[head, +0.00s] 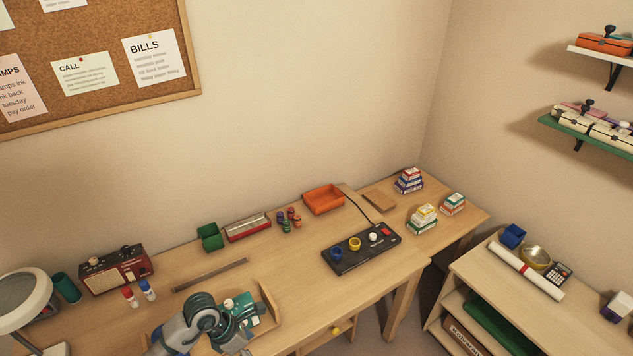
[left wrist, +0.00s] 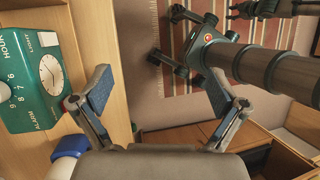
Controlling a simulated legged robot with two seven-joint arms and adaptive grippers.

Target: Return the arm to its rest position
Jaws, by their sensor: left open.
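My left gripper (head: 238,338) is at the bottom of the head view, over the front part of the desk (head: 300,290), with its arm coming in from the lower left. In the left wrist view the same gripper (left wrist: 162,85) has its two fingers spread wide with nothing between them. A teal box with a clock dial and printed words (left wrist: 38,68) lies to the left of the fingers, apart from them.
A wooden tray (head: 269,300) is beside my left gripper. A black panel with coloured knobs (head: 360,262), a red radio (head: 116,270) and a lamp (head: 22,300) stand on the desk. A striped rug (left wrist: 180,50) lies on the floor. The desk's middle has free room.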

